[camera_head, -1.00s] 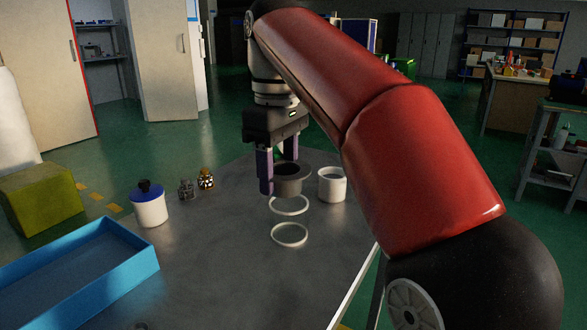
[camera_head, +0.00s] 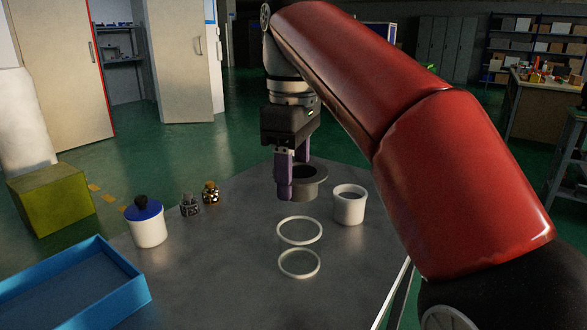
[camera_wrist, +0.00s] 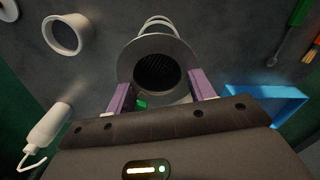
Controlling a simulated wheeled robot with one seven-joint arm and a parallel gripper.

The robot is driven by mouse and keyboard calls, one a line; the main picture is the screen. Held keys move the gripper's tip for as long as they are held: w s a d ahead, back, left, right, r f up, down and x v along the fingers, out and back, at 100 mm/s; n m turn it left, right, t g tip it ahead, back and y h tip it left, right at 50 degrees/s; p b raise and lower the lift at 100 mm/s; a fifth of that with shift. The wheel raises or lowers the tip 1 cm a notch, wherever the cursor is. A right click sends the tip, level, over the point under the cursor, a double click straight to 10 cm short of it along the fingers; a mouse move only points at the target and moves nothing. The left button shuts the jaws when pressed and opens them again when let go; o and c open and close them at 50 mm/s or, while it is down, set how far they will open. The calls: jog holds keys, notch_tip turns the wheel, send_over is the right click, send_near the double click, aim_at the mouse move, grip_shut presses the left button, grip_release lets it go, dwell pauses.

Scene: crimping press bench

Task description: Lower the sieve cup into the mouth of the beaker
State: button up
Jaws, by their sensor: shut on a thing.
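My gripper (camera_head: 294,177) is shut on the sieve cup (camera_head: 308,187), a dark grey cup with a wide flange, and holds it upright above the table. In the wrist view the cup (camera_wrist: 158,48) sits between the purple fingers (camera_wrist: 160,95), with a dark mesh inside. Two pale rings, one over the other, look like the rim (camera_head: 299,242) and base (camera_head: 299,277) of a clear beaker; its walls can hardly be seen. The cup is apart from it, up and slightly right of the rim in the head view. In the wrist view the cup partly hides the rings (camera_wrist: 160,19).
An opaque white cup (camera_head: 349,209) stands right of the rings. A blue-lidded white jar (camera_head: 148,231), two small jars (camera_head: 211,198) and a blue tray (camera_head: 125,298) are to the left. The wrist view also shows a white bottle (camera_wrist: 46,130) and a green-handled tool (camera_wrist: 297,14).

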aim_at(294, 201)
jog(key=shift+f+b, duration=1.8)
jog(key=shift+f, duration=0.85)
jog(key=shift+p, duration=0.8)
jog(key=shift+f+b, duration=0.75)
jog(key=shift+f, duration=0.25)
jog(key=o, duration=1.1)
notch_tip(294, 201, up, 8)
jog(key=p, duration=0.3)
jog(key=shift+s, duration=0.1)
